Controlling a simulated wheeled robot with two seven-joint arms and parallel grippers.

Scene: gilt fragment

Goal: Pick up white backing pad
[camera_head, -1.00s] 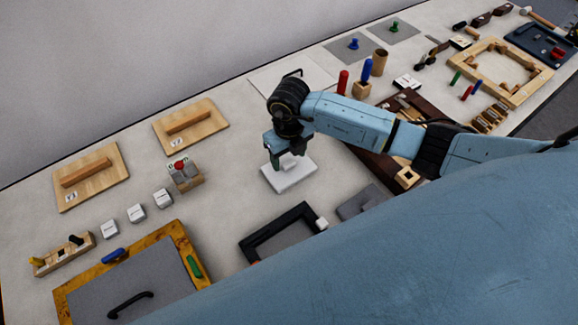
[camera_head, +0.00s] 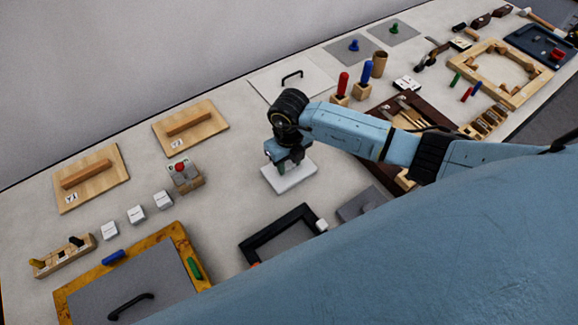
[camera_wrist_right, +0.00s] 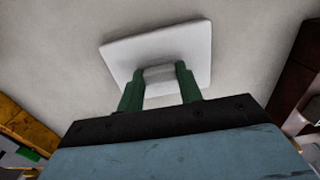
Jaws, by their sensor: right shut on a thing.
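The white backing pad (camera_head: 290,177) is a flat white square with a raised grip block on top. It is in the middle of the table in the head view. My right gripper (camera_head: 288,163) is over it, pointing down. In the right wrist view, its green fingers (camera_wrist_right: 160,84) are shut on the block of the pad (camera_wrist_right: 180,45). I cannot tell for sure whether the pad touches the table. My left gripper is not in view.
A black frame corner (camera_head: 270,228) and a grey plate (camera_head: 362,203) lie in front of the pad. A small block with a red knob (camera_head: 183,172) stands to its left. A white sheet with a black handle (camera_head: 293,78) lies behind.

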